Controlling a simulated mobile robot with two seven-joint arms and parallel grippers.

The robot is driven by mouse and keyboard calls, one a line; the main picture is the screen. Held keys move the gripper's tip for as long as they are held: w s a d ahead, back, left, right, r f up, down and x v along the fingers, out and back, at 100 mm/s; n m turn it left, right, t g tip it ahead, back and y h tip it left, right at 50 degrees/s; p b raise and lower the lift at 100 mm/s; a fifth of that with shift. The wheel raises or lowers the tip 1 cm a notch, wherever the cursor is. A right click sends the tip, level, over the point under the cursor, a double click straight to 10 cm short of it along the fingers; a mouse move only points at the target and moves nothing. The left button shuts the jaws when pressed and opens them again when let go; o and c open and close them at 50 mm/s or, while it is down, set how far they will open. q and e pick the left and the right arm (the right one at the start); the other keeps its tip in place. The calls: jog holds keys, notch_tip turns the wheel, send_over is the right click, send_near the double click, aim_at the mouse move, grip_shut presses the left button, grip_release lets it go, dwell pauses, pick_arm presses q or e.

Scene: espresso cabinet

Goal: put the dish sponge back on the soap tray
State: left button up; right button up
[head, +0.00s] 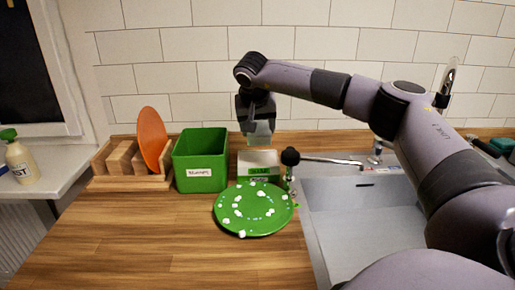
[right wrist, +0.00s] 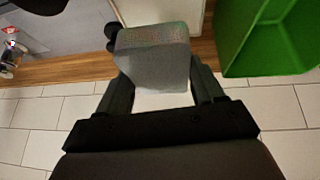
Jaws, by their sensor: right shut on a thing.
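My right gripper (head: 257,122) is shut on the dish sponge (head: 261,139), a pale grey-green block. In the right wrist view the sponge (right wrist: 155,65) sits between the two fingers of the gripper (right wrist: 160,85). In the head view the sponge hangs over the back of a small whitish tray (head: 258,158) with green labels, which looks like the soap tray. Whether the sponge touches it I cannot tell. My left gripper is not in view.
A green bin (head: 201,160) stands just left of the tray. A green plate (head: 254,225) with white bits lies in front. A black-knobbed upright item (head: 290,157) stands at the tray's right, beside the sink (head: 350,215). The tiled wall (head: 215,75) is close behind.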

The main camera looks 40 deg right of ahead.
jog(key=shift+f, duration=3.2)
jog(key=shift+f, duration=0.2)
jog(key=o, duration=1.1)
jog(key=shift+r, duration=0.2)
jog(key=v, duration=1.2)
